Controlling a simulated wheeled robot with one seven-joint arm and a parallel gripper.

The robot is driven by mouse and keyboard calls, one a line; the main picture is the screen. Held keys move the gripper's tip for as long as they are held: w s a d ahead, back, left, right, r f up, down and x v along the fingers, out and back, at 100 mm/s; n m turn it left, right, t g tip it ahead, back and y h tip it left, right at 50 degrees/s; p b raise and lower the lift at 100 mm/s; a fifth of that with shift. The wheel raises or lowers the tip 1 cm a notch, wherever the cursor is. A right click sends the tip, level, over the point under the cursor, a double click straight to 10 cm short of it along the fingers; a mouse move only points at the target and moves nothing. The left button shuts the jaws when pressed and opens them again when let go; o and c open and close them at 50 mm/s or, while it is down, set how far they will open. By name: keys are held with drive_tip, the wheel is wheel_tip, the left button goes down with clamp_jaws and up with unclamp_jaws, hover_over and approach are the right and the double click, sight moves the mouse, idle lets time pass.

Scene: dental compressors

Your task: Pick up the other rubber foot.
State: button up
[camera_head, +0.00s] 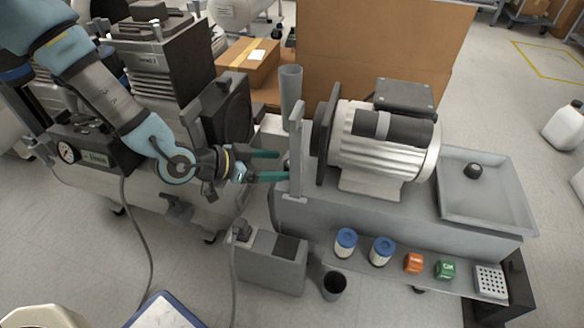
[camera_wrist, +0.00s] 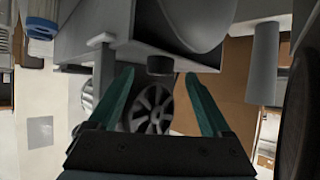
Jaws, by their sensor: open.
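A small black rubber foot (camera_head: 473,170) rests in the shallow grey tray (camera_head: 500,215) at the right of the head view. My gripper (camera_head: 275,165) is open and empty, with green fingers pointing right, beside the upright grey post (camera_head: 297,150) at the left end of the motor bench. In the wrist view my open fingers (camera_wrist: 160,74) show a short dark cylinder (camera_wrist: 160,65) between their tips, against a grey surface. It looks like a rubber foot, but I cannot tell whether the fingers touch it. The head view does not show this cylinder clearly.
A finned motor (camera_head: 385,145) stands on the bench right of my gripper. A grey cylinder (camera_head: 291,90) rises behind it. Blue-topped filters (camera_head: 345,242), an orange block (camera_head: 413,263) and a green block (camera_head: 445,269) line the front ledge. A compressor (camera_head: 160,85) stands left.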

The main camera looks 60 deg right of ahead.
drive_tip(key=x, duration=0.2)
drive_tip(key=shift+s+d+f, duration=0.1)
drive_tip(key=shift+d+f, duration=0.05)
drive_tip(key=shift+c, duration=0.3)
clamp_jaws()
